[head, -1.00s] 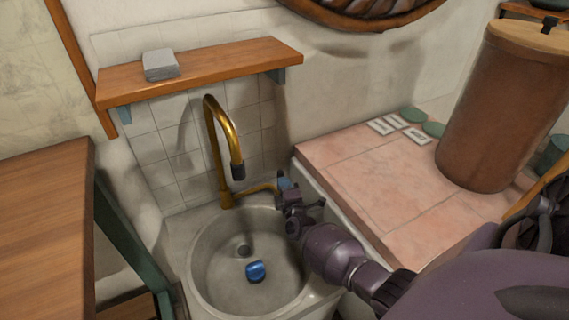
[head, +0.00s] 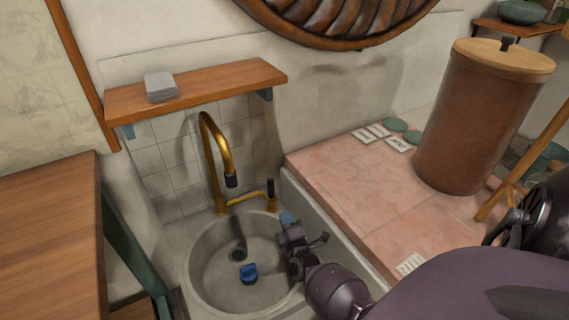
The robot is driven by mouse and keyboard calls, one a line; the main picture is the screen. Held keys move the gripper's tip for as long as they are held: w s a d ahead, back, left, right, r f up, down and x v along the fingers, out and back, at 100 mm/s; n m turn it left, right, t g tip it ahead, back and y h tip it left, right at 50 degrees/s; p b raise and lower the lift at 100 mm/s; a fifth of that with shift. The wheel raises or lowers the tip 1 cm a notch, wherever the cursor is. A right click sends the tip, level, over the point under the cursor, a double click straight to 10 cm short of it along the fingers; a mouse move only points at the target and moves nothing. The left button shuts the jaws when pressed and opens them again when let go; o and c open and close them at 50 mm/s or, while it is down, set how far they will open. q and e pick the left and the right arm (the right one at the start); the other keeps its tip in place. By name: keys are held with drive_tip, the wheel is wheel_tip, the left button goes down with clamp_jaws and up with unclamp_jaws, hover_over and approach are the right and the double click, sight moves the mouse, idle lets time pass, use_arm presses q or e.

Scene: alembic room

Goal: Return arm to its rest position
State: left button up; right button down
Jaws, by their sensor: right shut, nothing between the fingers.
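My right gripper (head: 288,222) is over the right rim of the round grey sink (head: 199,262). It is shut, with nothing seen in it. My right arm comes in from the lower right. The brass faucet (head: 216,165) stands behind the sink, its spout bent over the basin. Its dark-tipped handle (head: 270,192) stands upright, up and left of the gripper and apart from it. A small blue object (head: 249,273) lies in the basin near the drain (head: 238,255). My left gripper is not in view.
A pink tiled counter (head: 365,190) lies right of the sink, with a tall brown lidded canister (head: 477,125), small white cards and green discs. A wooden shelf (head: 215,84) with a grey block (head: 160,87) hangs above the faucet. A wooden table (head: 50,230) stands left.

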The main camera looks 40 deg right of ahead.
drive_tip(key=shift+s+a, duration=0.25)
drive_tip(key=shift+s, duration=0.3)
